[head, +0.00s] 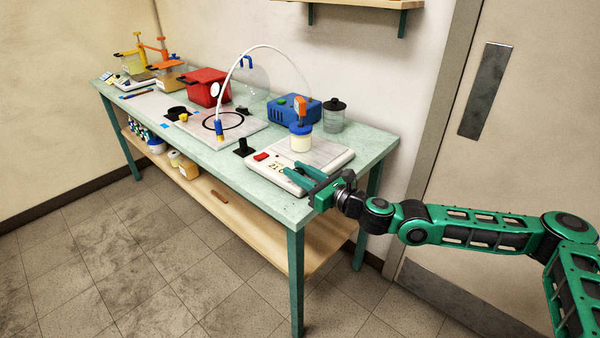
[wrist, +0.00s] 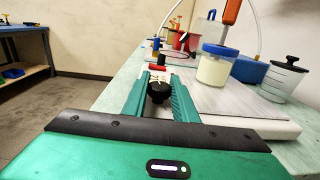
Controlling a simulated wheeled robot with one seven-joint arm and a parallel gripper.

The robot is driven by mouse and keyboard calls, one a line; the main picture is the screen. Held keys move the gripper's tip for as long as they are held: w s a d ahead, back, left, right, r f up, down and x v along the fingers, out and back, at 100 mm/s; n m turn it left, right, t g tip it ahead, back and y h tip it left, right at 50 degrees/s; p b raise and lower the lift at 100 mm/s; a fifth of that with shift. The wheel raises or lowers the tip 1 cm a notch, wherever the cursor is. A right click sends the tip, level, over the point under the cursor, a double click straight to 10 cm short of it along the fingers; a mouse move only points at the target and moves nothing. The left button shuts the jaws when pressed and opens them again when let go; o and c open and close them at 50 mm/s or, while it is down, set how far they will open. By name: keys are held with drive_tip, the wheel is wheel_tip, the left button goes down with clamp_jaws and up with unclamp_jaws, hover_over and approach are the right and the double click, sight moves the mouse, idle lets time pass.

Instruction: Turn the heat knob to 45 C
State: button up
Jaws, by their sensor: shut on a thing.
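The white hot plate (head: 325,157) sits at the near right end of the bench; its front panel has a red switch (head: 261,156). In the wrist view the black heat knob (wrist: 159,94) is between the two green fingers. My gripper (head: 291,172) is at the panel, shut on the knob; its tips also show in the wrist view (wrist: 159,76). In the head view the fingers hide the knob. The knob's pointer and the scale cannot be read. A jar with a blue collar (head: 301,142) stands on the plate, with an orange-handled tool upright in it.
A blue box (head: 294,110) and a clear jar with a black lid (head: 334,115) stand behind the plate. A board with a black ring (head: 222,126) and a white hose arch lies left. A red box (head: 208,87) is further back. The floor before the bench is clear.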

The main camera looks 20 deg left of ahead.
drive_tip(key=shift+w+d+f+n+g+y, duration=0.15)
drive_tip(key=shift+n+g+y, duration=0.25)
drive_tip(key=shift+n+g, duration=0.8)
drive_tip(key=shift+w+a+n+g+y, duration=0.1)
drive_tip(key=shift+n+g+y, duration=0.45)
drive_tip(key=shift+g, duration=1.15)
drive_tip(key=shift+n+g, duration=0.3)
drive_tip(key=shift+n, duration=0.05)
drive_tip(key=shift+s, duration=0.1)
drive_tip(key=o, duration=1)
drive_tip(key=shift+o, duration=0.2)
drive_tip(key=d, duration=1)
drive_tip(key=shift+s+d, duration=0.35)
drive_tip(key=shift+d, duration=0.05)
drive_tip(key=shift+s, duration=0.1)
